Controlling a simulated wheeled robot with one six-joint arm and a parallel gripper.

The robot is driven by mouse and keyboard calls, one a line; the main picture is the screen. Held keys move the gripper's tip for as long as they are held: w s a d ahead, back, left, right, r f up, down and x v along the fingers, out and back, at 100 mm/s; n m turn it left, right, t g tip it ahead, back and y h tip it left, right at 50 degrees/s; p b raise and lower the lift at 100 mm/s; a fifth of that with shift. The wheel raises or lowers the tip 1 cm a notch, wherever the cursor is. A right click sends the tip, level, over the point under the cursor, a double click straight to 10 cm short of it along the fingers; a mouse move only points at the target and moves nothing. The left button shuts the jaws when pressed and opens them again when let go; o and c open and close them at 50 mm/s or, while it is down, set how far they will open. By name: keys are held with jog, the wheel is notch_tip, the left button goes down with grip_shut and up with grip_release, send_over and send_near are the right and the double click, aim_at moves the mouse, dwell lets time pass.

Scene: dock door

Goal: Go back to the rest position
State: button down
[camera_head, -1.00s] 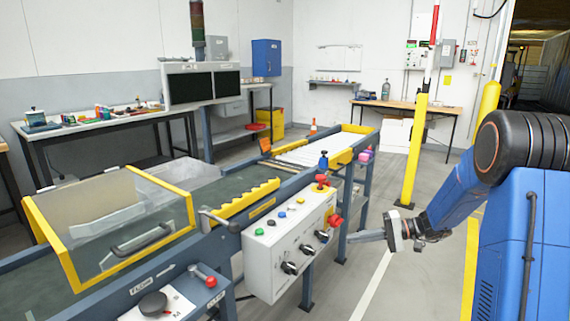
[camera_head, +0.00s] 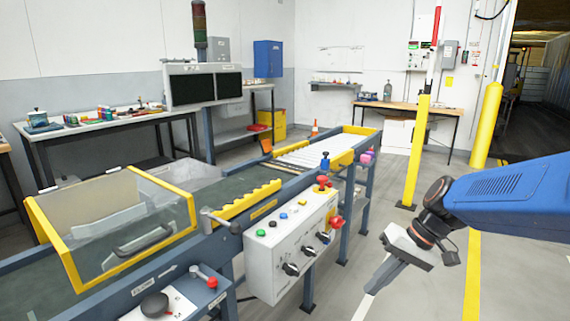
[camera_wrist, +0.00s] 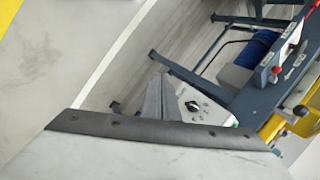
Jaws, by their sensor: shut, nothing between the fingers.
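My gripper (camera_head: 372,287) is at the right of the head view, pointing down and to the left over open floor. Its fingers are together and hold nothing. It is apart from the white control box (camera_head: 290,245) on the conveyor's side, which has knobs and coloured buttons. In the wrist view my shut fingers (camera_wrist: 158,98) show in front of part of the control box (camera_wrist: 200,104), with a black knob visible beside them.
The conveyor (camera_head: 250,203) with a yellow-framed clear guard (camera_head: 110,230) fills the left and middle. A yellow post (camera_head: 416,150) stands behind my arm. A wooden table (camera_head: 410,106) is at the back. The floor right of the conveyor is clear.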

jog(key=s+d+t+h, duration=0.2)
jog(key=s+d+h, duration=0.1)
jog(key=s, duration=0.4)
jog(key=s+d+r+t+h, duration=0.1)
jog(key=s+d+t+h, duration=0.1)
jog(key=s, duration=0.4)
jog(key=d+h, duration=0.1)
jog(key=d, duration=0.1)
jog(key=shift+s+d+t, duration=0.3)
jog(key=shift+s, duration=0.1)
dwell(1.0)
